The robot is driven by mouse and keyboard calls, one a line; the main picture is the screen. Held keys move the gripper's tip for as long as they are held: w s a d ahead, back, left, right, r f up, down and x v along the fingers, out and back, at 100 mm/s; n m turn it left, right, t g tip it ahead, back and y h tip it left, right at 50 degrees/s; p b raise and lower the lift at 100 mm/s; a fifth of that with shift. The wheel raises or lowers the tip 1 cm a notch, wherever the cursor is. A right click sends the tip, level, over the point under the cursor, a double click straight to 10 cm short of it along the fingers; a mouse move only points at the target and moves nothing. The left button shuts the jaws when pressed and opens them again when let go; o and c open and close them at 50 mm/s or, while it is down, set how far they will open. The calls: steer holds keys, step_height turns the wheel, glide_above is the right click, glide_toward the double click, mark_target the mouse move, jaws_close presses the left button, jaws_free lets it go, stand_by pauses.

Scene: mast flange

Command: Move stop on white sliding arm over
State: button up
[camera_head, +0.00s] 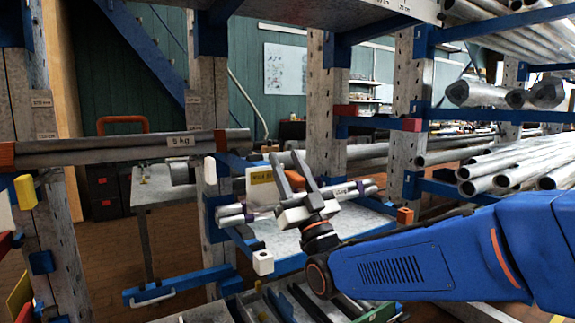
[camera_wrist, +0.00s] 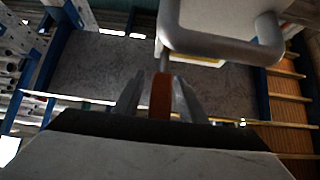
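My gripper (camera_head: 286,158) is in the middle of the head view, its two grey fingers spread apart in a V. In the wrist view an orange upright piece (camera_wrist: 161,97) shows between the fingers; I cannot tell whether it touches them. Beyond it is a grey bent bar (camera_wrist: 220,45). One white block (camera_head: 262,262) sits at the end of a blue arm, below and left of my gripper. Another white block (camera_head: 210,170) is at the upright, further left. I cannot tell which one is the stop on the white sliding arm.
A bundle of tubes (camera_head: 232,214) lies behind my gripper on the rack. A long tube pair labelled 5 kg (camera_head: 120,150) is at left. Stacked pipes (camera_head: 525,165) and an orange block (camera_head: 405,215) are at right. A grey tray (camera_head: 285,243) lies below my gripper.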

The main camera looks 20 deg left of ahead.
jaws_close()
steer(key=shift+r, duration=0.1)
